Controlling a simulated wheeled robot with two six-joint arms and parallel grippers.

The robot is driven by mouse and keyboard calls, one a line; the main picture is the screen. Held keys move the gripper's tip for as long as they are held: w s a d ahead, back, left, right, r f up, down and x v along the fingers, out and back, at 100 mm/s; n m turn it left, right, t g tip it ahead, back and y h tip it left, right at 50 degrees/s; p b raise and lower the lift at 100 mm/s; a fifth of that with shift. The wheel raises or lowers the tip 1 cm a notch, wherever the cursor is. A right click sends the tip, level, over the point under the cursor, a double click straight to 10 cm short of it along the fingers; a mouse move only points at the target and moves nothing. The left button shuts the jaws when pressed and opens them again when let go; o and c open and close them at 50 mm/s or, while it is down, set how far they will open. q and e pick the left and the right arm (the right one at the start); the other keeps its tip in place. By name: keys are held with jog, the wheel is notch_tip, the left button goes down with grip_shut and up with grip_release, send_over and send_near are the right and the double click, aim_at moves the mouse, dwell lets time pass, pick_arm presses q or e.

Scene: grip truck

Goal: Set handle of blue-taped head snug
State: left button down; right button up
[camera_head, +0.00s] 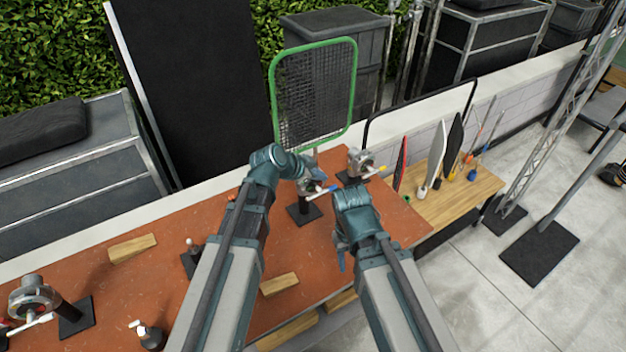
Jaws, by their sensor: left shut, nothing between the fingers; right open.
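The blue-taped head (309,185) is a grey grip head on a black post and square base on the red-brown table. Its short handle (328,189) has a blue end and points right. My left gripper (306,166) is shut and empty, close above the head at its upper left; whether it touches cannot be told. The head's upper part is partly hidden by my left wrist. My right gripper (342,262) is open and empty, pointing down below and right of the head, its fingers partly hidden by its own arm.
A head with a yellow-ended handle (361,163) stands just behind to the right. Another large head (35,299) is at the far left. Wood blocks (132,248) lie on the table (90,270). A green-framed mesh (315,95) rises behind. A small side table (455,190) holds paddles.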

pick_arm(q)
jog(key=b, duration=0.4)
send_over(333, 187)
jog(key=s+a, duration=0.1)
jog(key=s, duration=0.1)
notch_tip(333, 187, down, 5)
jog(key=shift+s+a+f+b, duration=0.15)
jog(key=shift+a+f+b, duration=0.3)
jog(key=shift+f+b, duration=0.3)
jog(key=shift+a+f+b, duration=0.1)
jog(key=shift+f+b, duration=0.35)
jog(key=shift+f, duration=0.05)
jog(key=shift+r, duration=0.1)
jog(key=shift+p, duration=0.4)
